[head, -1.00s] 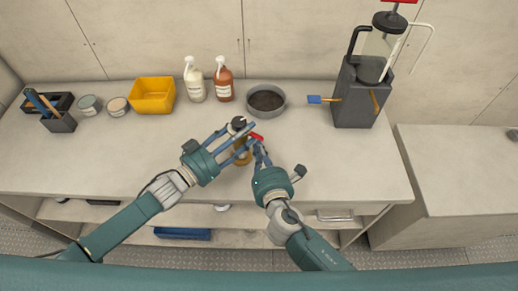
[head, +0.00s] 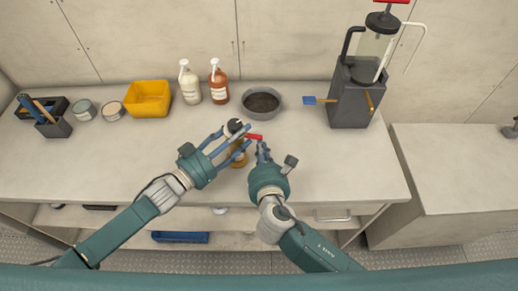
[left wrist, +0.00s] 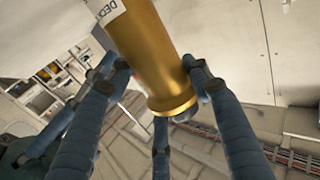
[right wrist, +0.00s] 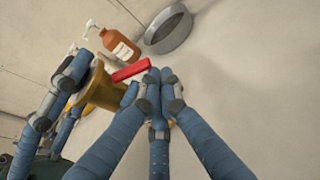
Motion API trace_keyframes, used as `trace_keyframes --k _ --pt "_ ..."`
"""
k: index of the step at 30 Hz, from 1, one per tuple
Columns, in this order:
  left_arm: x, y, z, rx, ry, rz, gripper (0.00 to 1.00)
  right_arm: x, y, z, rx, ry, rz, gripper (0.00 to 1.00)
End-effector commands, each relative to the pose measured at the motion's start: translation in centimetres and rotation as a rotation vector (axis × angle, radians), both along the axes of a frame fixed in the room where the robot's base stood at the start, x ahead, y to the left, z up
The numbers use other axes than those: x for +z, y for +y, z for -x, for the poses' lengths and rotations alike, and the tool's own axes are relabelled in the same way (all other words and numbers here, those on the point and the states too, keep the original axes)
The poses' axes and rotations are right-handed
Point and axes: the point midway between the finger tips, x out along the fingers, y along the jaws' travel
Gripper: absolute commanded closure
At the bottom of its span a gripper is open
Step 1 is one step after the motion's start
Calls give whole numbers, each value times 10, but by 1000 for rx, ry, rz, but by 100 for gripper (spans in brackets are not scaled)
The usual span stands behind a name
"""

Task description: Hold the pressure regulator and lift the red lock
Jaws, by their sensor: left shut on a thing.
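The pressure regulator (head: 238,159) is a brass-coloured cylinder with a flared end and a white label, large in the left wrist view (left wrist: 155,50). My left gripper (head: 234,140) is shut around it, fingers on both sides, above the workbench. A dark round knob (head: 235,126) shows by its fingertips. The red lock (head: 254,137) is a small red bar beside the regulator's upper end; it also shows in the right wrist view (right wrist: 130,70). My right gripper (head: 262,148) has its fingertips close together right by the lock. Whether they touch or grip it is unclear.
Behind the grippers stand a yellow bin (head: 148,98), a white pump bottle (head: 190,82), a brown one (head: 219,82) and a round grey pan (head: 262,101). A dark grey stand (head: 352,98) is at the right. The workbench (head: 345,175) is bare at front right.

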Motion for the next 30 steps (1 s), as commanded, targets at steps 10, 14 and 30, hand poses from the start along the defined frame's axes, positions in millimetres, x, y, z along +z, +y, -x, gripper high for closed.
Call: trace_keyframes --k 10,14,30 --pt "-2 1 0 1 2 -4 87 3 -2 0 -1 0 64 100" --pt "-2 1 0 1 2 -5 87 4 -5 0 -2 -1 63 100" --pt "-2 1 0 1 2 -4 87 10 -16 0 -1 0 61 100"
